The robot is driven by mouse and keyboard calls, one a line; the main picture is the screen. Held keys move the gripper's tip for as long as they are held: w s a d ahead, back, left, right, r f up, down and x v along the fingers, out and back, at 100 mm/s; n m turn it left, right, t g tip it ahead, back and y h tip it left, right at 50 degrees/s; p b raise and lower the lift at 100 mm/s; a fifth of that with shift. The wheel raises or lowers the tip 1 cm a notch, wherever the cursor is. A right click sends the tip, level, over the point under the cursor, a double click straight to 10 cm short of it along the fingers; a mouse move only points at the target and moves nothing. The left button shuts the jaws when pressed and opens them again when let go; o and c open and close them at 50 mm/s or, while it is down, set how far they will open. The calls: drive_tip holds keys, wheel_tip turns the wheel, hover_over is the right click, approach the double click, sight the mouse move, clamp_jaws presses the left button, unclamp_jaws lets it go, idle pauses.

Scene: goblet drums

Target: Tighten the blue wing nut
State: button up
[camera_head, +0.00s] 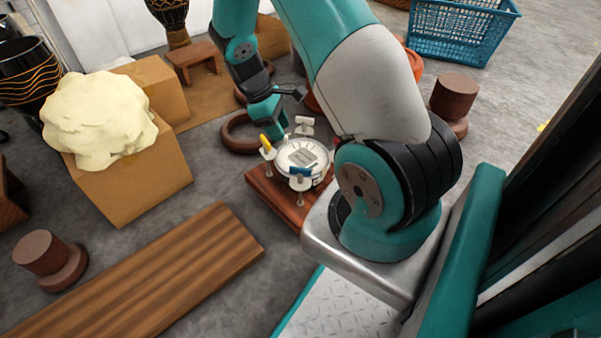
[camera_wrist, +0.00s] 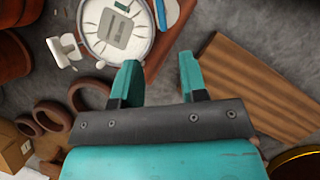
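A round white drum head (camera_head: 303,154) with a metal rim sits on a reddish-brown wooden board. The blue wing nut (camera_head: 300,172) is on the rim's near side, on a pale post. A yellow wing nut (camera_head: 265,142) is at the rim's left, and a white wing nut (camera_head: 304,121) is at its far side. My gripper (camera_head: 276,133) is above the rim's left side, close to the yellow nut and apart from the blue one. In the wrist view my gripper (camera_wrist: 159,72) has its teal fingers spread with nothing between them. The drum head (camera_wrist: 117,30) lies beyond the fingers.
A striped wooden plank (camera_head: 145,275) lies at the lower left. Cardboard boxes, one bearing a cream lump (camera_head: 98,118), stand at left. Dark rings (camera_head: 240,133) lie behind the drum. A blue crate (camera_head: 463,30) and brown cylinder (camera_head: 453,97) are right. Grey floor shows between.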

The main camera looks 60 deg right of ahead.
sight(301, 168)
drive_tip(key=b+x, duration=0.8)
drive_tip(key=x, duration=0.7)
drive_tip(key=shift+w, duration=0.1)
clamp_jaws()
